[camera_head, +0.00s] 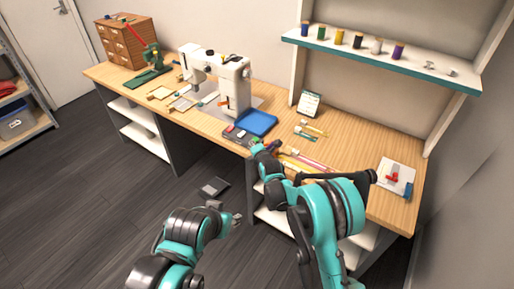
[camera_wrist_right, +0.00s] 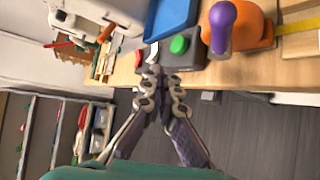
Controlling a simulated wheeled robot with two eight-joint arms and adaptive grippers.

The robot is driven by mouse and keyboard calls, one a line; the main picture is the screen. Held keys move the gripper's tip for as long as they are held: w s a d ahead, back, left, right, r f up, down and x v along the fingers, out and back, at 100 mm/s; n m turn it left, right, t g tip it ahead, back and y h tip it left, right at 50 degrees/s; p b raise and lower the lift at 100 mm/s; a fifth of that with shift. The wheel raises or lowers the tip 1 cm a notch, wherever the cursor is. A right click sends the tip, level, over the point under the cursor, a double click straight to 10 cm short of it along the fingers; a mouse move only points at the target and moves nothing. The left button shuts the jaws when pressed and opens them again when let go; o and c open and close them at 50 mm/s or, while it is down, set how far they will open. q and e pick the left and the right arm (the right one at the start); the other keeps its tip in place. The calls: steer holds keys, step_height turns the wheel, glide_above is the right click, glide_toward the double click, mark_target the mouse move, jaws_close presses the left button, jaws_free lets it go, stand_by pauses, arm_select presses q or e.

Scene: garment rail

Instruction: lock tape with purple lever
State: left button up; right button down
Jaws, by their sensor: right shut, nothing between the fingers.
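In the right wrist view, the purple lever (camera_wrist_right: 223,22) stands up in front of an orange tape body (camera_wrist_right: 258,30) at the upper right. A yellow tape strip (camera_wrist_right: 300,24) shows beside the orange body. My right gripper (camera_wrist_right: 158,76) is shut and empty, below and left of the lever and apart from it. In the head view, my right gripper (camera_head: 261,150) is at the table's front edge and partly hides the tape. My left gripper (camera_head: 226,213) is open and empty, low in front of the table.
A dark box with a green button (camera_wrist_right: 179,45) sits left of the lever, close to my right fingertips. A blue tray (camera_head: 257,123) and a white sewing machine (camera_head: 232,84) stand behind. A board with a red piece (camera_head: 396,177) lies at the table's right end.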

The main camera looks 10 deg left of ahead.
steer(key=s+d+f+p, duration=0.1)
steer(key=s+d+f, duration=0.3)
steer(key=s, duration=0.4)
steer(key=shift+d+p, duration=0.2)
steer(key=shift+p, duration=0.1)
steer(key=s+d+r+m+g+h, duration=0.1)
steer(key=s+d+r+m, duration=0.2)
steer(key=d+r+m, duration=0.3)
steer(key=s+d+r+m+h, duration=0.2)
steer(key=s+d+r+m, duration=0.1)
steer(key=d+r, duration=0.35)
steer(key=s+d+r+m+g+h, duration=0.1)
steer(key=s+d+r+m, duration=0.2)
steer(key=d+r+m, duration=0.3)
steer(key=s+d+m+g+h, duration=0.1)
steer(key=s+d+m, duration=0.5)
steer(key=s, duration=0.5)
steer(key=s+d+m+g+h, duration=0.1)
steer(key=s+d+m, duration=0.5)
steer(key=s+d, duration=0.3)
steer(key=s, duration=0.3)
steer(key=shift+s+f+m, duration=0.2)
steer(key=shift+f+m, duration=0.1)
steer(key=shift+f, duration=0.1)
